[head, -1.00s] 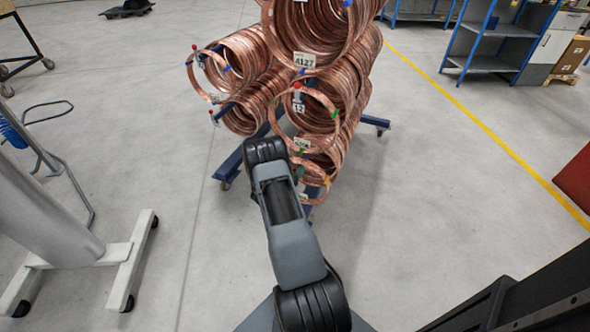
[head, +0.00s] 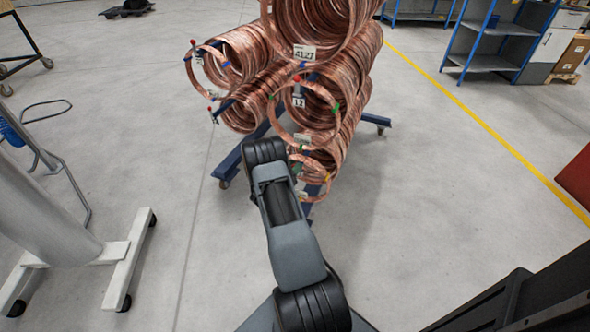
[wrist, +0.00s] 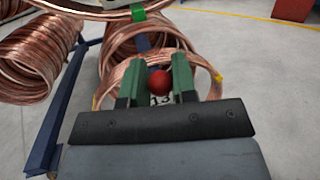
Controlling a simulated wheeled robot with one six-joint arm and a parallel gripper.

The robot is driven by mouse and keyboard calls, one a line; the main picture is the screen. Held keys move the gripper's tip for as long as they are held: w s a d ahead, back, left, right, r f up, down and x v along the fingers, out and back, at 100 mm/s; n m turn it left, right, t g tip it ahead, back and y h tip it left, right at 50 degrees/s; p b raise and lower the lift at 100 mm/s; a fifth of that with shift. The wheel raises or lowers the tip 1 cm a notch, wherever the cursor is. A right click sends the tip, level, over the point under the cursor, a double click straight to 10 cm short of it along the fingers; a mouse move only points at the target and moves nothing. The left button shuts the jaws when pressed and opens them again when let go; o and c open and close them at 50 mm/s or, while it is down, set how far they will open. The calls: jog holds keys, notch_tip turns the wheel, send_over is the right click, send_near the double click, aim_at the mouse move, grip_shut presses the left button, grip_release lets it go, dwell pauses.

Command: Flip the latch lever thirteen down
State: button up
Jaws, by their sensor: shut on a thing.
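The latch lever's red round knob (wrist: 159,81) shows in the wrist view, just above a white tag reading 13 (wrist: 160,99). My gripper (wrist: 160,76) has its two green fingers on either side of the knob and is shut on it. The lever's stem is mostly hidden. Behind the fingers is the lowest copper coil (wrist: 213,72). In the head view my arm covers the gripper and the lever, and only the right part of the lowest coil (head: 318,165) shows.
Above is the coil with tag 12 (head: 298,102) and its own red-knobbed lever. More coils (head: 240,58) sit to the left on the blue rack (head: 232,163). A pale post on a white wheeled base (head: 130,262) stands at left.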

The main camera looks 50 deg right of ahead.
jog(key=f+h+b, duration=0.1)
jog(key=b, duration=0.2)
jog(key=a+m+h+b, duration=0.1)
jog(key=h+b, duration=0.1)
jog(key=b, duration=0.1)
jog(key=s+f+m+g+h+b, duration=0.1)
jog(key=h+b, duration=0.1)
jog(key=b, duration=0.1)
jog(key=shift+a+f, duration=0.3)
jog(key=shift+a, duration=0.05)
jog(key=shift+h, duration=0.4)
jog(key=o, duration=0.9)
jog(key=shift+w+r, duration=0.15)
